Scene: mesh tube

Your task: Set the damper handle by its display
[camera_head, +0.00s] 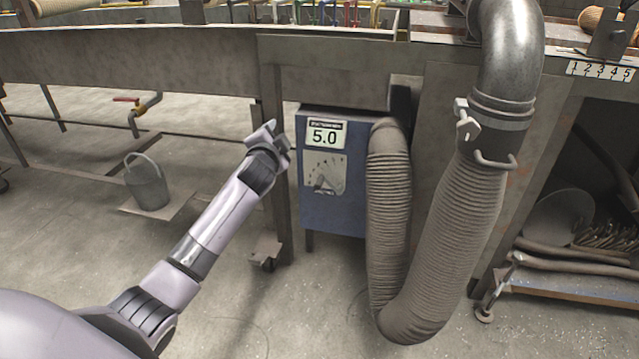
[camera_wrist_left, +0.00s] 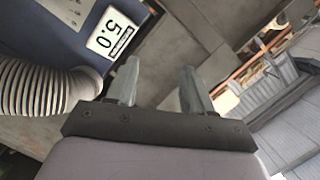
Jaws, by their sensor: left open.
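The display (camera_head: 325,134) is a white plate reading 5.0 on the front of a blue box (camera_head: 337,212). It also shows, turned over, in the left wrist view (camera_wrist_left: 113,33). A pale lever that looks like the damper handle (camera_head: 466,122) sits on the collar of the metal duct (camera_head: 508,60), right of the box. My left gripper (camera_head: 270,133) is just left of the display and well left of the lever. In the left wrist view its fingers (camera_wrist_left: 158,75) are apart with nothing between them. My right gripper is not in view.
A ribbed hose (camera_head: 440,255) loops from the duct down and up beside the box. A plate numbered 1 to 5 (camera_head: 600,70) is at upper right. A metal bench (camera_head: 130,55) runs along the back.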

